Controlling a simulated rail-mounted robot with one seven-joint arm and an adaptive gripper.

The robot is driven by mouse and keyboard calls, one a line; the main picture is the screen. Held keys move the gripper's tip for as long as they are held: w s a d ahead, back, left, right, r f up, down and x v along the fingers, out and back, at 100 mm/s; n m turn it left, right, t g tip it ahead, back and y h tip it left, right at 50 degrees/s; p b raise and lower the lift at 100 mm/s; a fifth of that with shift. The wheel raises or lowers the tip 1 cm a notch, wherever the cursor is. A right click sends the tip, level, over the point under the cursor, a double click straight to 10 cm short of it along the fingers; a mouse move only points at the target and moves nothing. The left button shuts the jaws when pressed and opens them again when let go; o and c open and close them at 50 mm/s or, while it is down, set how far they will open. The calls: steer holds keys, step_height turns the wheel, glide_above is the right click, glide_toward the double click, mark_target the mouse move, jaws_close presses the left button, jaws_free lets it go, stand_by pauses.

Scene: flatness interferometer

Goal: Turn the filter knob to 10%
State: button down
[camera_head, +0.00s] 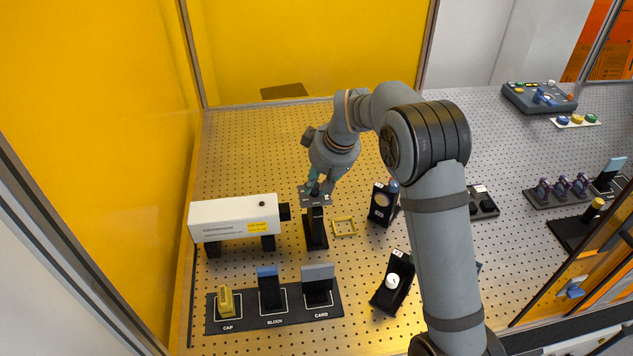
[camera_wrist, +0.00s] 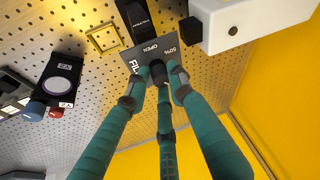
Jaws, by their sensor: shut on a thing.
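The filter unit is a dark upright post with a grey plate on top (camera_head: 305,196), just right of the white laser box. In the wrist view its plate (camera_wrist: 142,52) shows "FIL", "OPEN" and "50%"; the rest of the lettering is hidden. The black filter knob (camera_wrist: 157,68) sits at the plate's edge nearest me, partly covered by my fingers. My gripper (camera_wrist: 157,84) has its teal fingers shut around the knob. In the head view my gripper (camera_head: 317,184) is right above the plate. The knob's pointer and the 10% mark cannot be made out.
The white laser box (camera_head: 232,217) stands close left of the filter. A yellow square frame (camera_head: 345,228) lies to its right, with a black lens mount (camera_head: 381,205) beyond. The CAP, BLOCK and CARD tray (camera_head: 237,322) is in front. Yellow walls bound the left and back.

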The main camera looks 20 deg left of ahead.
steer(key=shift+a+r+b, duration=0.2)
steer(key=shift+a+b, duration=0.05)
steer(key=shift+b, duration=0.05)
steer(key=m+b, duration=0.2)
steer(key=shift+a+m+t+h, duration=0.1)
steer(key=shift+m+t+h, duration=0.2)
steer(key=shift+t, duration=0.1)
steer(key=shift+a+r+m+t+h+b, duration=0.1)
steer(key=shift+m+t+h+b, duration=0.2)
steer(key=shift+m+b, duration=0.55)
steer(key=shift+r+m+t+h+b, duration=0.1)
steer(key=shift+m+h+b, duration=0.35)
steer(key=shift+m, duration=0.8)
steer(key=c, duration=1.8)
jaws_free()
steer(key=shift+f, duration=0.1)
steer(key=shift+o, duration=1.2)
steer(key=shift+s+f, duration=0.1)
steer(key=shift+s, duration=0.05)
